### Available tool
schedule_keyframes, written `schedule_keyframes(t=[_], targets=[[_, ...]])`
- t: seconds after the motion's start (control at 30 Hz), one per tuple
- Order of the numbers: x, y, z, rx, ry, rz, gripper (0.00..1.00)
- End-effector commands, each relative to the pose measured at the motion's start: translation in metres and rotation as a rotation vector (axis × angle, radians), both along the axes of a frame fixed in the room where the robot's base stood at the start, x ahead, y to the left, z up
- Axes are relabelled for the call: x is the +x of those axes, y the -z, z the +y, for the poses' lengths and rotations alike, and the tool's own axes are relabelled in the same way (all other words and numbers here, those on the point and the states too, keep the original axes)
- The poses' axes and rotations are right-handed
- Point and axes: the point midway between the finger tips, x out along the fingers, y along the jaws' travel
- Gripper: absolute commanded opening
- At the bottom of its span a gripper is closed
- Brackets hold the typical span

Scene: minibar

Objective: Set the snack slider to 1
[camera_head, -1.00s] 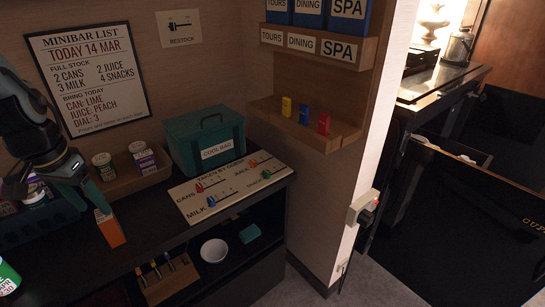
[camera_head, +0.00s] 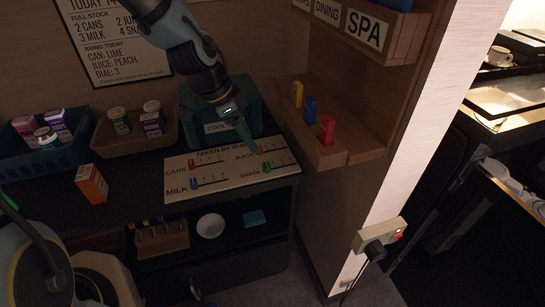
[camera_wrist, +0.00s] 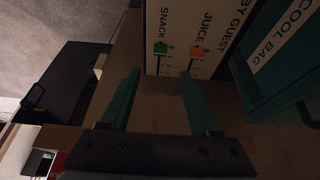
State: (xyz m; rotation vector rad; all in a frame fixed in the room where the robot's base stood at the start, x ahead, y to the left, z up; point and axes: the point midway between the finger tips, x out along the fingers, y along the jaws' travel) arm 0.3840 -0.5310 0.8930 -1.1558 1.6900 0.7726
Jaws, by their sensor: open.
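The slider board (camera_head: 222,184) lies flat on the dark counter. The snack slider's green knob (camera_head: 266,167) is at the end of its track beside the SNACK label. The wrist view shows the green knob (camera_wrist: 160,48) beyond my fingertips and roughly between them; the orange juice knob (camera_wrist: 197,53) is to its right. My gripper (camera_wrist: 160,75) is open and empty, its two green fingers apart, and I see no contact with the knob.
The teal cool bag (camera_head: 215,128) stands directly behind the board. A wooden shelf unit (camera_head: 345,142) with colored tabs is at the right. The red cans knob (camera_head: 191,163) and blue milk knob (camera_head: 194,183) are on the board's left. An orange box (camera_head: 91,184) stands farther left.

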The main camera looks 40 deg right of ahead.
Motion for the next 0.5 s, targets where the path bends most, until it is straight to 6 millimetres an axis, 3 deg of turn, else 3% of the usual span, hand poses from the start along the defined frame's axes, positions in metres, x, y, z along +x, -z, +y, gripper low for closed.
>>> schedule_keyframes(t=[0.17, 0.5], targets=[[-0.004, 0.015, -0.007, 0.000, 0.004, 0.003, 0.62], [-0.013, 0.072, -0.028, 0.002, 0.005, 0.003, 0.62]])
